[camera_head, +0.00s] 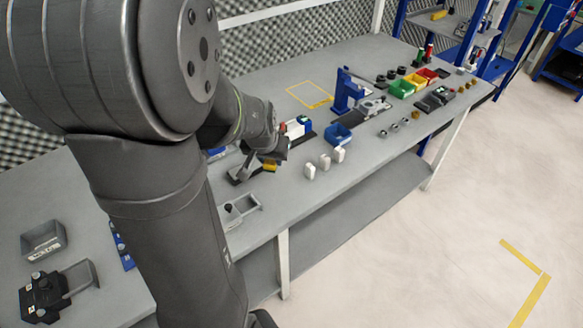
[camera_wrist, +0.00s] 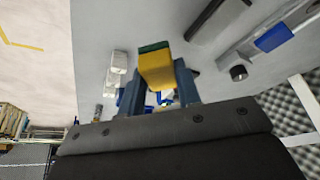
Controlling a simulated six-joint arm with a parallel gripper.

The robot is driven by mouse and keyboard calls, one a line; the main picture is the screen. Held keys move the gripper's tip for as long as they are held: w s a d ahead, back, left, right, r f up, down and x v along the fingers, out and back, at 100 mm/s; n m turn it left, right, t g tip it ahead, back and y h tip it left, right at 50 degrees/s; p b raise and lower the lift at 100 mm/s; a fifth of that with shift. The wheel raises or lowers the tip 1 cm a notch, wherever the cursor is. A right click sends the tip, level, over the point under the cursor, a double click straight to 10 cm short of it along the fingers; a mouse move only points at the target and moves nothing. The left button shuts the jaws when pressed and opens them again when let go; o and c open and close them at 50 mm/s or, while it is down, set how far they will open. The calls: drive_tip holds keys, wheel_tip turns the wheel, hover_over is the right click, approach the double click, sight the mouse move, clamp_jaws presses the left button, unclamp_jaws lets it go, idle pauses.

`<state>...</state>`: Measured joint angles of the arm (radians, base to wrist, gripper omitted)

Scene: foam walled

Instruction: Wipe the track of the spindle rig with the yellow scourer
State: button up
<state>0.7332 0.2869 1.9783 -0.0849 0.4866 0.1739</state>
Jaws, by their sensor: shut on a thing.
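The yellow scourer (camera_wrist: 156,70) has a green layer on its far end. It sits between the two fingers of my gripper (camera_wrist: 160,88), which is shut on it. In the head view my gripper (camera_head: 272,156) is over the bench, and the scourer (camera_head: 270,167) shows as a small yellow patch below it. A long grey rail with a blue block (camera_wrist: 274,38) and a black knob lies at the right of the wrist view, apart from the scourer. I cannot tell for sure whether it is the spindle rig. My arm hides much of that area in the head view.
White blocks (camera_head: 325,162) stand near the bench's front edge. A blue bin (camera_head: 338,136) and a blue upright press (camera_head: 345,92) are further right. A dark plate with a grey post (camera_head: 240,174) is beside my gripper. A grey slotted fixture (camera_head: 241,209) is nearer. Foam walls back the bench.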

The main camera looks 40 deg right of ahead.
drive_tip(key=w+a+n+y, duration=0.3)
drive_tip(key=w+a+n, duration=0.65)
drive_tip(key=w, duration=0.25)
drive_tip(key=w+a+n+y, duration=0.4)
drive_tip(key=w+a+n, duration=0.55)
drive_tip(key=w, duration=0.25)
drive_tip(key=shift+a+f, duration=0.1)
drive_tip(key=shift+f, duration=3.2)
wheel_tip(320, 180, down, 2)
drive_tip(key=shift+f, duration=0.1)
drive_tip(key=shift+d+f, duration=0.1)
drive_tip(key=shift+d, duration=0.75)
drive_tip(key=shift+c, duration=0.3)
drive_tip(key=shift+d, duration=2.6)
drive_tip(key=shift+a, duration=3.35)
drive_tip(key=shift+a+r, duration=0.15)
drive_tip(key=shift+r, duration=0.05)
wheel_tip(320, 180, up, 8)
drive_tip(key=s+a+r+m+t+h, duration=0.1)
drive_tip(key=a+m+h, duration=0.1)
drive_tip(key=a+m, duration=0.4)
drive_tip(key=a, duration=0.5)
drive_tip(key=shift+a, duration=0.4)
